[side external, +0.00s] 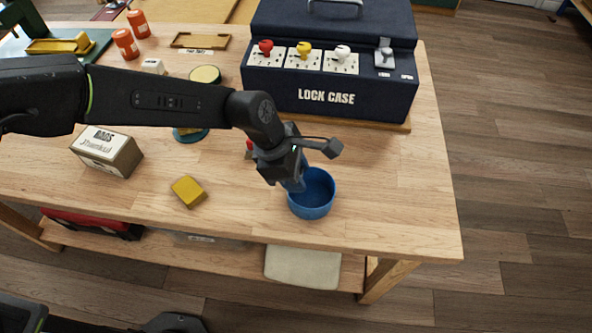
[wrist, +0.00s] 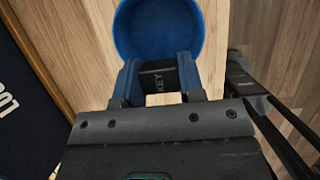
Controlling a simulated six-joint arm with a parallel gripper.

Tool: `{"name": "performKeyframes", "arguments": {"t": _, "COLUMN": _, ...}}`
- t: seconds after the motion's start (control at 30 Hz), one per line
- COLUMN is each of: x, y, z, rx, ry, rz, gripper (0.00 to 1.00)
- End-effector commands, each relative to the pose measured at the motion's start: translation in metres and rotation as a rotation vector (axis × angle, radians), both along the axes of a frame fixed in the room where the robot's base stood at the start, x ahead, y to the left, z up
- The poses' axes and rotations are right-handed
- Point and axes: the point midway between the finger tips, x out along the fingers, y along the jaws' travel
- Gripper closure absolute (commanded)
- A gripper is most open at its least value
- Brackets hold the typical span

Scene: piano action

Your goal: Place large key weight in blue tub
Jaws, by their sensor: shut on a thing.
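The blue tub (side external: 314,203) stands on the wooden table near its front edge, and it also shows at the top of the wrist view (wrist: 158,32). My gripper (side external: 294,184) is at the tub's left side in the side view, overlapping its rim. In the wrist view my gripper (wrist: 158,82) is shut on a dark block marked "KEY", the key weight (wrist: 157,80). The weight is between the blue fingers, close to the tub's near rim. I cannot tell whether it is over the rim or short of it. In the side view the weight is hidden.
A dark lock case (side external: 340,97) stands behind the tub. A yellow block (side external: 188,191) and a box of rags (side external: 107,151) lie to the left. Orange bottles (side external: 125,43) stand at the back left. The table right of the tub is clear.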

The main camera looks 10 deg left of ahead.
Motion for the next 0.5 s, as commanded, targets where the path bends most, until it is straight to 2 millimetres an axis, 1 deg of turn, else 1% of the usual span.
{"name": "performKeyframes", "arguments": {"t": 0.17, "x": 0.000, "y": 0.000, "z": 0.000, "rx": -0.001, "ry": -0.001, "rz": 0.000, "gripper": 0.92}}
{"name": "performKeyframes", "arguments": {"t": 0.5, "x": 0.000, "y": 0.000, "z": -0.010, "rx": -0.001, "ry": 0.000, "rz": 0.002, "gripper": 0.92}}
